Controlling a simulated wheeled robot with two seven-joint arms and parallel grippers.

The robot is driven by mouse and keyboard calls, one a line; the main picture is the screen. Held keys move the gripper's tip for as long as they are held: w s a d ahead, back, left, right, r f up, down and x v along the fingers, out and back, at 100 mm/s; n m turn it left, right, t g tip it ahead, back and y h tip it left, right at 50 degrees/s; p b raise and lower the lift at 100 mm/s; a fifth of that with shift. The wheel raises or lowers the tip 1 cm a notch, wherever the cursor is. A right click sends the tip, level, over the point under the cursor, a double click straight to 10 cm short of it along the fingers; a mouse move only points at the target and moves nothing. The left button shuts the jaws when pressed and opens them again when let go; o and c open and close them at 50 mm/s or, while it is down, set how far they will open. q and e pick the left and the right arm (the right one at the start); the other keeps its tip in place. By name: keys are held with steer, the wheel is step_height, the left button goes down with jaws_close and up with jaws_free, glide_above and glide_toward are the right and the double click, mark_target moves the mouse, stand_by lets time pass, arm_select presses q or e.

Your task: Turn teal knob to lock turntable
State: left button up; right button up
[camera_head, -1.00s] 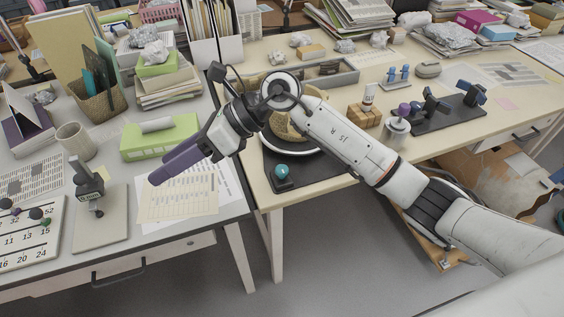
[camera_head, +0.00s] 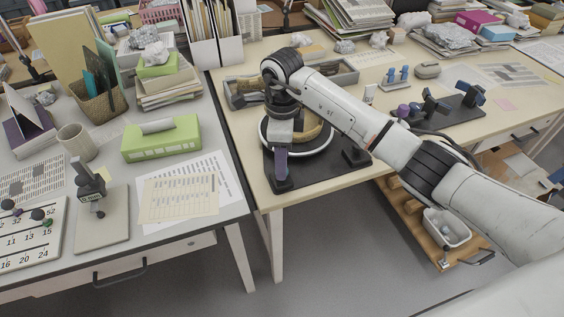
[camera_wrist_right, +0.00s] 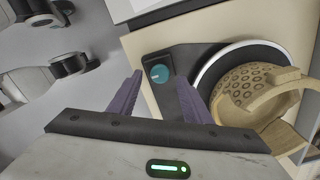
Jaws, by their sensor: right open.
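The teal knob (camera_wrist_right: 158,73) sits on a dark block at a corner of the black turntable base (camera_wrist_right: 183,58). In the right wrist view it shows beyond and between the two purple fingers of my open right gripper (camera_wrist_right: 157,98), apart from both. In the head view my right gripper (camera_head: 281,164) hangs over the front left of the base (camera_head: 312,176) and hides the knob. The turntable (camera_head: 327,144) has a white rim and carries a tan vessel (camera_head: 309,130), partly hidden by my arm. The vessel's ringed pattern and broken edge show in the wrist view (camera_wrist_right: 250,84). My left gripper is not in view.
A grey tray (camera_head: 346,77) stands behind the turntable. A dark block (camera_head: 355,156) sits at the base's right corner. The green box (camera_head: 161,139) and paper sheets (camera_head: 180,199) lie on the left table, across a narrow gap.

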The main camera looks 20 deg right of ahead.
steer(key=shift+f, duration=1.1)
steer(key=c, duration=1.1)
